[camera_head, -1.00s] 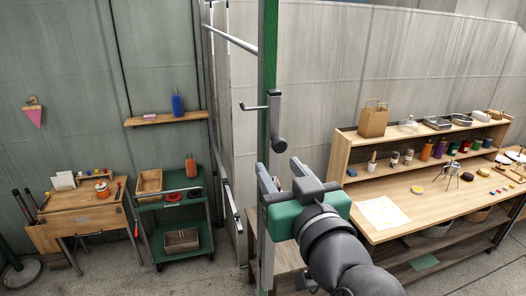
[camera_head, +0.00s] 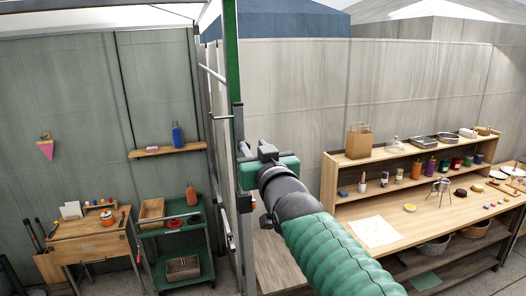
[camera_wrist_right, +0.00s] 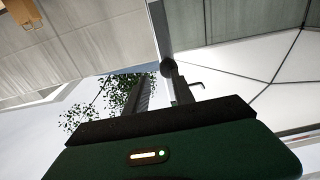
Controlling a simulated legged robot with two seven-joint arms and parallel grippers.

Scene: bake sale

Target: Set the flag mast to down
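A tall green post (camera_head: 231,60) with a grey metal rail stands left of centre in the head view; I take it for the flag mast. A small bent crank or hook (camera_head: 222,117) sticks out from it to the left. My right gripper (camera_head: 254,149) is at the post, just below and right of the hook, fingers apart. In the right wrist view, a dark round knob (camera_wrist_right: 168,67) shows at the fingertips, closer to the right finger; I cannot tell whether it touches. The gripper hides the knob in the head view. No flag is clearly visible. My left gripper is out of view.
A wooden workbench (camera_head: 440,207) with jars and a paper bag (camera_head: 359,141) stands right. A green cart (camera_head: 176,231), a wooden desk (camera_head: 84,242) and a wall shelf (camera_head: 167,150) are left. A pink pennant (camera_head: 45,150) hangs on the wall.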

